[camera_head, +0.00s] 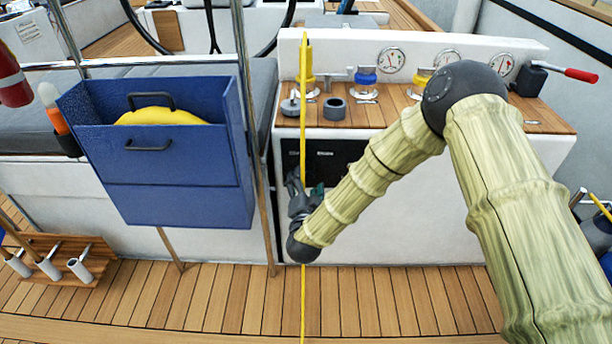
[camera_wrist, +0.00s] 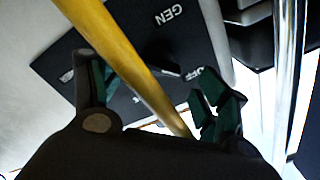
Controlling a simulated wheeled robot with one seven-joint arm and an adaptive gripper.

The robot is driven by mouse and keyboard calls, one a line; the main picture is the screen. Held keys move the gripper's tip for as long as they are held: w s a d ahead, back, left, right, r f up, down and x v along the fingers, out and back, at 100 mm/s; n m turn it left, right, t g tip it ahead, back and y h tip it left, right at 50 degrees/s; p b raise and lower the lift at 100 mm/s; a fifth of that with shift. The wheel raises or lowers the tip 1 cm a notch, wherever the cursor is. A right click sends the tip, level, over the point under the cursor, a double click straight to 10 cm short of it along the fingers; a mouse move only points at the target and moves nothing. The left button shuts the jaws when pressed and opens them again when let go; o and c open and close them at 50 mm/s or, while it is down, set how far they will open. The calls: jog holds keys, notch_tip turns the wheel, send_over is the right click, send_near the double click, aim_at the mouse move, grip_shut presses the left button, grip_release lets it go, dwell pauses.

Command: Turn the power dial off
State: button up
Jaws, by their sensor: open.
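The black power panel (camera_head: 340,153) is on the white front of the console in the head view, partly hidden by my arm. In the wrist view the panel (camera_wrist: 130,60) shows tilted, with white "GEN" and "OFF" lettering. My gripper (camera_head: 306,190) is at the panel's lower left in the head view. In the wrist view my gripper (camera_wrist: 152,88) has its green-padded fingers apart, one on each side of the yellow line, with nothing clamped.
The taut yellow line (camera_head: 303,110) runs vertically in front of the console, right by my gripper. A blue box (camera_head: 180,205) hangs to the left. Winches (camera_head: 335,109) and gauges (camera_head: 391,60) are on the console top.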

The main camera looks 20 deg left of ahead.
jog(key=v, duration=0.7)
jog(key=shift+s+d, duration=0.1)
jog(key=shift+s, duration=0.05)
jog(key=s+d+f+n+g+h, duration=0.15)
jog(key=s+d+f+g, duration=0.25)
jog(key=d+f, duration=0.5)
jog(key=s+d+f+n+g, duration=0.25)
jog(key=s+d+f, duration=0.25)
jog(key=d+f, duration=0.3)
jog(key=s+d+f+g+h, duration=0.1)
jog(key=s+d+f+g, duration=0.2)
jog(key=s+d, duration=0.3)
jog(key=s+d+f+n+g+h, duration=0.1)
jog(key=s+d+f+g, duration=0.1)
jog(key=s+d, duration=0.45)
jog(key=s+d+f+g+h, duration=0.1)
jog(key=s+d+f+g, duration=0.2)
jog(key=s+d, duration=0.3)
jog(key=s+d+g, duration=0.3)
jog(key=s+d, duration=0.4)
jog(key=s, duration=0.3)
notch_tip(320, 180, up, 22)
jog(key=p, duration=2.1)
jog(key=shift+w+h, duration=0.1)
jog(key=shift+h, duration=0.15)
